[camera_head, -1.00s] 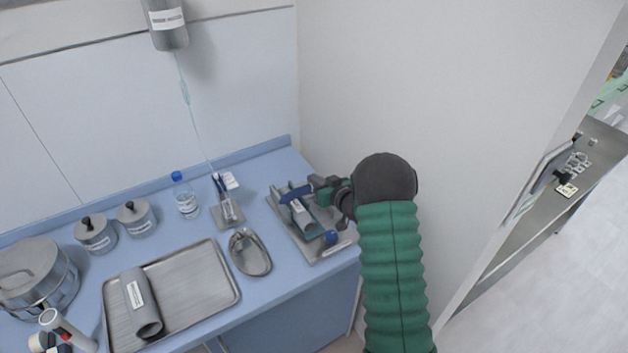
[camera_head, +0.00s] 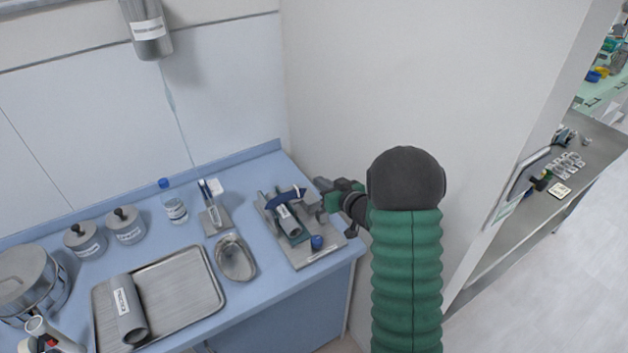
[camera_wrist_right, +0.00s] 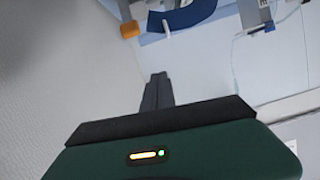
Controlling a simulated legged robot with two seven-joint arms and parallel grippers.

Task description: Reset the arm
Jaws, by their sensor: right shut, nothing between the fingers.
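My right arm, with a green ribbed sleeve, comes up from the bottom of the head view. Its gripper (camera_head: 322,186) is at the right end of the blue counter, by the white wall and just right of the metal tray with a grey cylinder (camera_head: 289,220). In the right wrist view the dark fingers (camera_wrist_right: 157,90) are shut together and empty, with pale surface behind them. A dark blue curved piece (camera_head: 287,196) lies over the cylinder, apart from the fingers in the wrist view.
The blue counter (camera_head: 262,292) also holds a large metal tray (camera_head: 190,285), a kidney dish (camera_head: 235,258), a bottle (camera_head: 174,205), lidded pots (camera_head: 126,225) and a larger pot (camera_head: 25,275). The white wall (camera_head: 400,90) stands close behind my right arm. A steel side table (camera_head: 535,215) is at the right.

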